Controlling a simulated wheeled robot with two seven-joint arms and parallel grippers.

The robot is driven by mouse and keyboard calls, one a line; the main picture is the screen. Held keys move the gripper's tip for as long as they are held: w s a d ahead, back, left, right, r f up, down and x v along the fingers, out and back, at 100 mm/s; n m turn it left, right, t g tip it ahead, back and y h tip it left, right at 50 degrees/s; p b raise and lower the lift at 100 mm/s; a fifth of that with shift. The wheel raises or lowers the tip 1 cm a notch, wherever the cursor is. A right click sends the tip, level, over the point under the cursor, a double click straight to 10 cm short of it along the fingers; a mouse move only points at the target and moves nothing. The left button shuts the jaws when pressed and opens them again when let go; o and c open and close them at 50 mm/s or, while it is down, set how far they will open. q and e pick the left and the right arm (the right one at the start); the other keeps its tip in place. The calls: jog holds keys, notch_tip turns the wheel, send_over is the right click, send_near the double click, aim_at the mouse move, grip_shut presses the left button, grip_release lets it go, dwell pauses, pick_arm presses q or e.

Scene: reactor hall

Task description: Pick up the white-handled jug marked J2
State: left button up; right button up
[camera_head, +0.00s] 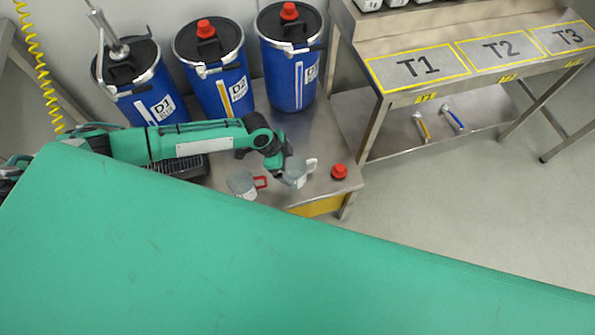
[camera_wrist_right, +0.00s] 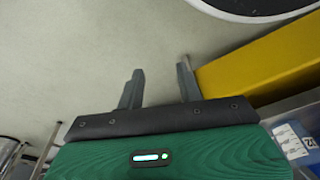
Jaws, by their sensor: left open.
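A grey jug with a white handle (camera_head: 298,175) stands near the front edge of the steel bench, its handle pointing right. A grey jug with a red handle (camera_head: 241,184) stands just left of it. No J2 mark is legible at this size. My left gripper (camera_head: 286,169) is at the white-handled jug's upper left side and partly covers it. It is open; whether its fingers touch the jug is hidden. My right gripper (camera_wrist_right: 161,66) shows only in the wrist view, with fingers apart and nothing between them.
Blue drums D1 (camera_head: 155,102), D2 (camera_head: 221,88) and another (camera_head: 291,85) stand behind the jugs. A red cap (camera_head: 339,171) lies right of the white-handled jug. A steel table (camera_head: 375,42) marked T1, T2, T3 is at right. A yellow object (camera_wrist_right: 265,62) is beside my right gripper.

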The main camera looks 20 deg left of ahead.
aim_at(295, 168)
pick_arm(q)
jog(key=x, duration=0.4)
jog(key=shift+w, duration=0.4)
jog(key=shift+d+f, duration=0.2)
jog(key=shift+f, duration=0.35)
jog(key=shift+c, duration=0.9)
jog(key=c, duration=0.9)
pick_arm(e)
jog(key=shift+w+r, duration=0.1)
jog(key=shift+r, duration=0.65)
pick_arm(q)
jog(key=shift+r, duration=0.1)
